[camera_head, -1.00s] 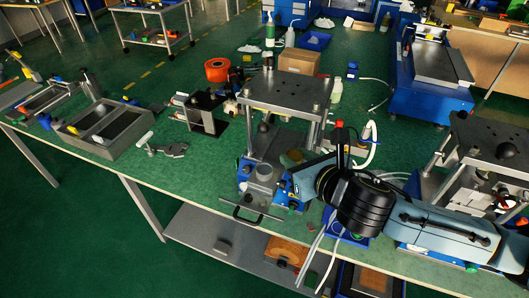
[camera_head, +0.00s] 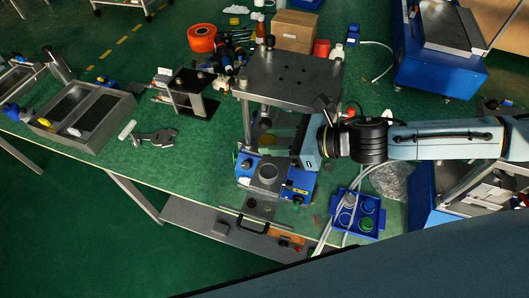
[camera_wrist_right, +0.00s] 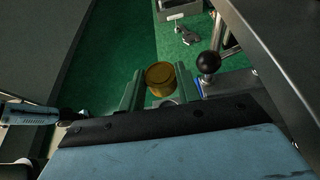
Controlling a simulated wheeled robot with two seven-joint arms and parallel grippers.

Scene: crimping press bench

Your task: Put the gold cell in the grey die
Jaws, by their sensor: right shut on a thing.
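The gold cell (camera_wrist_right: 160,78) is a short round cylinder between the two green fingers of my right gripper (camera_wrist_right: 159,88) in the wrist view. In the head view, my right gripper (camera_head: 285,147) reaches in from the right under the press's top plate and is shut on the gold cell (camera_head: 267,140). The grey die (camera_head: 267,174) is a block with a round opening, on the blue press base. The cell is above and behind the opening in the head view, apart from it. In the wrist view, the cell partly hides the die. My left gripper is not in view.
The press's grey top plate (camera_head: 288,82) and its posts stand close around my right gripper. A black ball knob (camera_wrist_right: 208,62) is right of the fingers. A blue tray (camera_head: 341,237) with round wells stands right of the press.

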